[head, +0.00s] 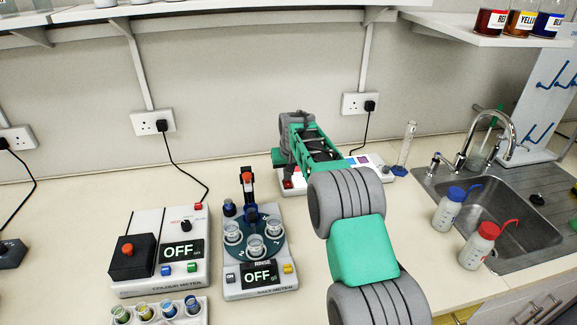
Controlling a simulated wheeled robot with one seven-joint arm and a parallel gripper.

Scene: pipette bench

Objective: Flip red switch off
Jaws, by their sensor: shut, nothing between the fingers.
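A white device (376,169) stands on the bench at the back, mostly hidden behind my arm. A red switch (288,184) shows at its left end; I cannot tell which way it is tipped. My gripper (288,174) points down at this end of the device, just above or against the red switch. Its fingers are small and partly hidden, and it looks shut and empty. I cannot tell whether it touches the switch. The colour meter (150,282) at the left also has a small red switch (198,207) at its back right corner, and its display reads OFF.
The rinse unit (262,292) stands left of my arm, its display also reading OFF. A rack of vials (160,319) is at the front left. A shelf overhangs the back.

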